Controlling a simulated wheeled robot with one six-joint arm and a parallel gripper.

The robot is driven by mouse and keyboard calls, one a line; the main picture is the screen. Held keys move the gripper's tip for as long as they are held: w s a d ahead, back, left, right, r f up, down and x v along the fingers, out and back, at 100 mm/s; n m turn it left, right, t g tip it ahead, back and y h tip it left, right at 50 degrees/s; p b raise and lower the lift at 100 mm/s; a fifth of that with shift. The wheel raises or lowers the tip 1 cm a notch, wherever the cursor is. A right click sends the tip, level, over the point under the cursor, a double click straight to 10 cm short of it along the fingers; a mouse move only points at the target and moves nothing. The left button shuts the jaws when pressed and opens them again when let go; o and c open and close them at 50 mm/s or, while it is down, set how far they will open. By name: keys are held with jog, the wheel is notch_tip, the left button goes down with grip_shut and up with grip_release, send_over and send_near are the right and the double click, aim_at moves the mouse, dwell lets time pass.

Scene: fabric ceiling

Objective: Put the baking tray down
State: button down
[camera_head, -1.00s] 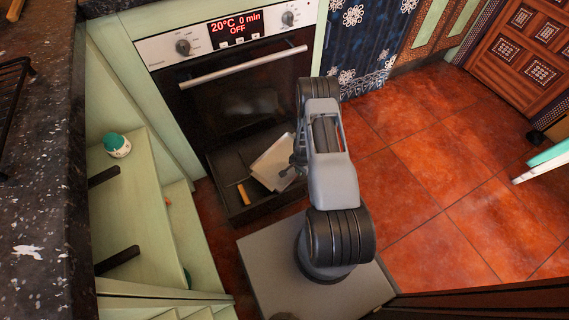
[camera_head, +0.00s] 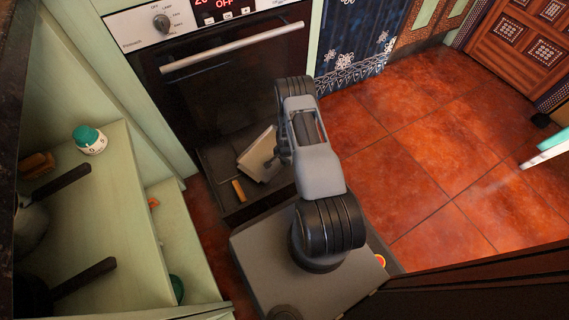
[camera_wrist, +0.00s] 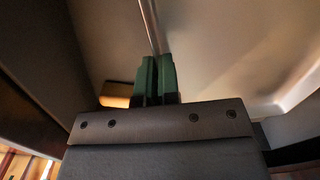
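The baking tray (camera_head: 257,155) is a pale, light-coloured tray in the open drawer (camera_head: 218,177) under the oven. It appears tilted, and part of it is hidden behind my arm. In the wrist view the pale tray (camera_wrist: 225,55) fills much of the upper picture. My gripper (camera_wrist: 157,62) has two green fingers close together on the tray's thin rim, one on each side. In the head view my gripper (camera_head: 279,157) is mostly hidden by my own wrist. I cannot tell whether the tray touches the drawer floor.
A wooden-handled item (camera_head: 238,190) lies in the drawer beside the tray. The oven (camera_head: 225,85) is closed above it. An open cupboard at left holds a green-lidded jar (camera_head: 90,140) and dark-handled pans (camera_head: 62,186).

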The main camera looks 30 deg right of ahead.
jog(key=c, duration=1.8)
grip_release()
jog(key=shift+s+d+f, duration=0.1)
jog(key=shift+d+f, duration=0.05)
jog(key=shift+f, duration=0.2)
jog(key=o, duration=0.4)
jog(key=shift+o, duration=0.2)
jog(key=shift+r, duration=0.1)
jog(key=w+a+r+n+t+p, duration=0.1)
jog(key=a+r+n+p, duration=0.2)
jog(key=r, duration=1.6)
jog(key=a+r+n+p, duration=0.3)
jog(key=r, duration=1.6)
jog(key=s+a+r+n, duration=0.3)
jog(key=s+a+r, duration=0.1)
jog(key=s+r, duration=0.4)
jog(key=s+a+r+n+t, duration=0.1)
jog(key=s+a+r+n, duration=0.2)
jog(key=s+r, duration=0.5)
jog(key=shift+a+n, duration=0.35)
jog(key=shift+n, duration=0.45)
